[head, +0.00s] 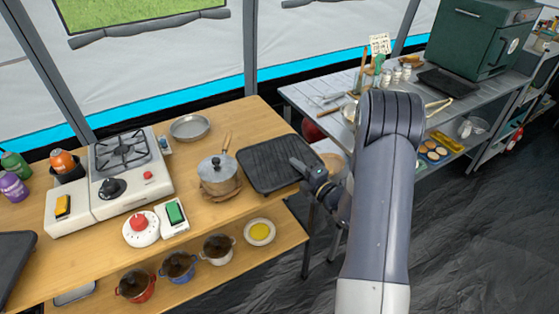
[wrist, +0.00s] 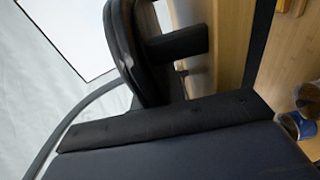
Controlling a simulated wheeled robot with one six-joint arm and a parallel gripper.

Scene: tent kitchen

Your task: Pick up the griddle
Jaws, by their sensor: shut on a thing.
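The griddle (head: 270,165) is a dark, ridged, rectangular plate with a rim. It is at the right end of the wooden table in the head view and covers part of the table's right edge. My gripper (head: 318,178) is at the griddle's right side and is shut on it there. The exact grip is hard to make out, as the fingers are dark against the dark griddle. In the wrist view, the dark griddle (wrist: 125,45) shows close up near the top. I cannot tell whether its underside is touching the table.
A lidded pot (head: 218,175) stands just left of the griddle on the wooden table (head: 110,245). A shallow pan (head: 190,127) lies behind it, and a camp stove (head: 120,165) stands further left. A grey metal table (head: 310,97) with utensils is behind my arm.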

